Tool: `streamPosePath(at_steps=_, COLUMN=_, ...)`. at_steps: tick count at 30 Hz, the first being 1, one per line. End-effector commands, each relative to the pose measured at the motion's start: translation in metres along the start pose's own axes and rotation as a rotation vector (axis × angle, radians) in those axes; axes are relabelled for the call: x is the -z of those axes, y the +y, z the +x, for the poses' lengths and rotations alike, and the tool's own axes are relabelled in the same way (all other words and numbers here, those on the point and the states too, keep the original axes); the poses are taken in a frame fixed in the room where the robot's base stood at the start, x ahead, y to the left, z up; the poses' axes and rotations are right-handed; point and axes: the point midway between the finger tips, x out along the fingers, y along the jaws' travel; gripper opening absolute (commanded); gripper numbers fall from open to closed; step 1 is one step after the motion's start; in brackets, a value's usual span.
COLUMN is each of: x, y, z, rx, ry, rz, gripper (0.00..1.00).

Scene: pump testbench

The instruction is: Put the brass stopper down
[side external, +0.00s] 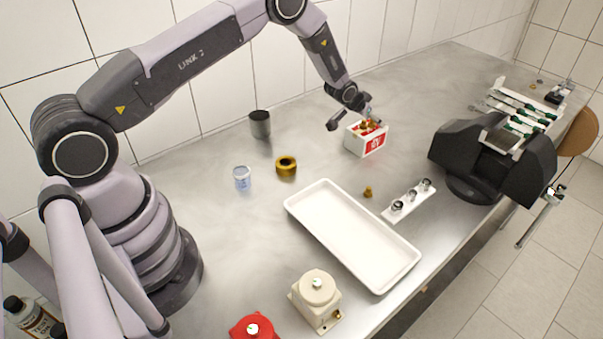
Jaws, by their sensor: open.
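A small brass stopper (368,191) stands on the metal table, between the white tray and the strip of small fittings. A white box with a red label (368,144) stands farther back and holds several small red and brass-coloured pieces. My gripper (351,118) is open at the back left of this box, close above its rim. It is well apart from the stopper on the table. Whether any piece in the box lies between the fingers is too small to tell.
A white tray (352,236) lies in front. A white strip (409,203) holds several fittings. A yellow tape roll (286,166), a blue-white cup (242,178) and a grey cup (260,124) stand left. A dark machine (470,160) stands right. Beige (317,298) and red (252,328) housings are at the front.

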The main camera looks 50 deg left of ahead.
Motion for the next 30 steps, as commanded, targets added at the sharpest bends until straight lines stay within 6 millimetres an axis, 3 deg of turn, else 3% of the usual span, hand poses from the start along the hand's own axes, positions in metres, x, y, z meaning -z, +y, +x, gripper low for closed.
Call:
streamPosePath(at_steps=5, x=0.003, y=0.000, z=-0.004, rx=0.000, ry=0.000, rz=0.000, gripper=0.48)
streamPosePath(at_steps=8, x=0.003, y=0.000, z=-0.017, rx=0.000, ry=0.000, rz=0.000, gripper=0.48)
streamPosePath(at_steps=18, x=0.003, y=0.000, z=-0.090, rx=0.000, ry=0.000, rz=0.000, gripper=0.48)
streamPosePath(at_steps=25, x=0.003, y=0.000, z=-0.119, rx=-0.001, ry=0.001, rz=0.000, gripper=0.48)
streamPosePath(at_steps=28, x=0.010, y=0.000, z=-0.135, rx=0.001, ry=-0.002, rz=0.001, gripper=0.48)
streamPosePath(at_steps=30, x=0.022, y=0.001, z=-0.158, rx=0.006, ry=-0.009, rz=0.002, gripper=0.48)
